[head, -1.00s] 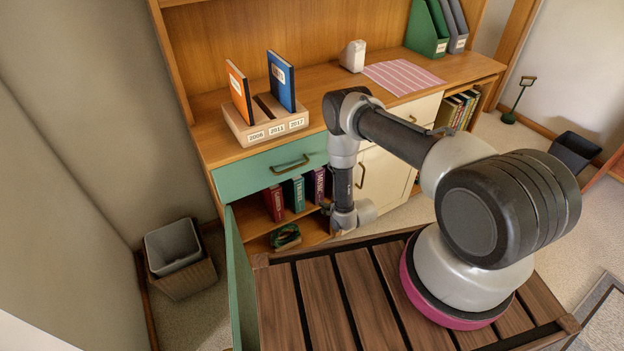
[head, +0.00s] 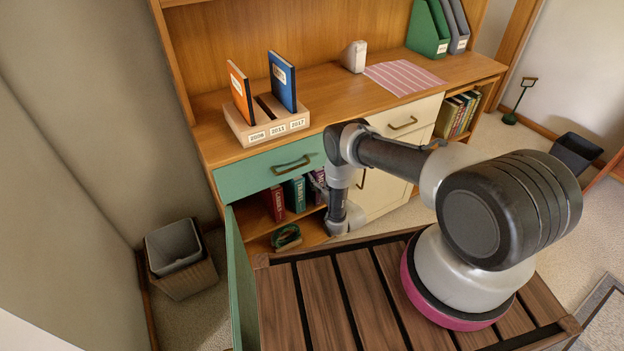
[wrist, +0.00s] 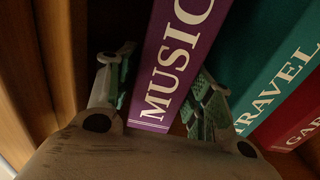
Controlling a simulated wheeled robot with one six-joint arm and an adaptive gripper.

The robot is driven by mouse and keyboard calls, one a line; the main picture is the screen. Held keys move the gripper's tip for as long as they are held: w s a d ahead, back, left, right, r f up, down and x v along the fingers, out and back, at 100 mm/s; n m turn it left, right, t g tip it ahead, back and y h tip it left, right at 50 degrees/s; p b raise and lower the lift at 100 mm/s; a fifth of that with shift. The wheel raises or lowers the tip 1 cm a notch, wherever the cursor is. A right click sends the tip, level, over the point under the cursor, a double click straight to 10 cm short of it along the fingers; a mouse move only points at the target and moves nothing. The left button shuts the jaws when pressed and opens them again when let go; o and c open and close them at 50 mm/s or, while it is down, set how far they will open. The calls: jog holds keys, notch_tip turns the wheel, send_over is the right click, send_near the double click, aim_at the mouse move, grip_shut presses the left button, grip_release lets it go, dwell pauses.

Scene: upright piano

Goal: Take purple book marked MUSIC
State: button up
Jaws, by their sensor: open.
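The purple book marked MUSIC (wrist: 175,65) stands in the open lower cabinet, its spine filling the middle of the wrist view. In the head view only a sliver of it (head: 319,174) shows past my arm. My gripper (wrist: 163,90) is open, one finger on each side of the lower spine. One finger is by the wooden cabinet side. The other is near the edge between MUSIC and the teal TRAVEL book (wrist: 262,70). Whether either finger touches the book I cannot tell.
A red book (wrist: 296,115) stands beyond TRAVEL. A green round object (head: 286,237) lies on the shelf below. The open green cabinet door (head: 240,285) stands at left. The green drawer (head: 262,172) is just above the books. Wooden cabinet side (wrist: 22,80) is close to one finger.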

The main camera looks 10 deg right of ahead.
jog(key=shift+w+a, duration=0.1)
jog(key=shift+w, duration=0.25)
jog(key=c, duration=1.1)
grip_shut()
jog(key=shift+w+r, duration=0.1)
jog(key=shift+r, duration=0.1)
